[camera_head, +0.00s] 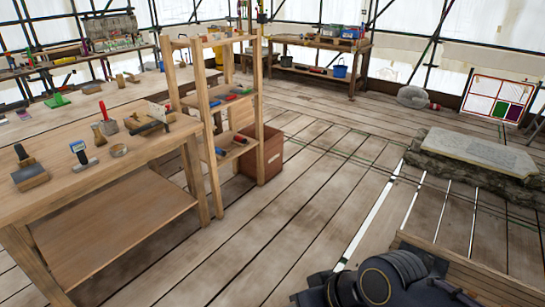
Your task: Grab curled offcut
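I cannot pick out a curled offcut with certainty. A grey, rounded, bundle-like thing (412,97) lies on the floor near the back right; it is too small to tell whether it is curled metal. Small tools and pieces lie on the wooden workbench (120,205) at left, and none of them is clearly a curled offcut. Dark, rounded links of my own arm show at the bottom, right of the middle. No fingertips of either gripper are in view.
An open wooden shelf (206,150) with small tools stands at the bench's right end, beside a brown box (272,156). A stone slab (475,150) lies at right. A back table (315,44) holds crates. The plank floor (310,190) between is mostly clear.

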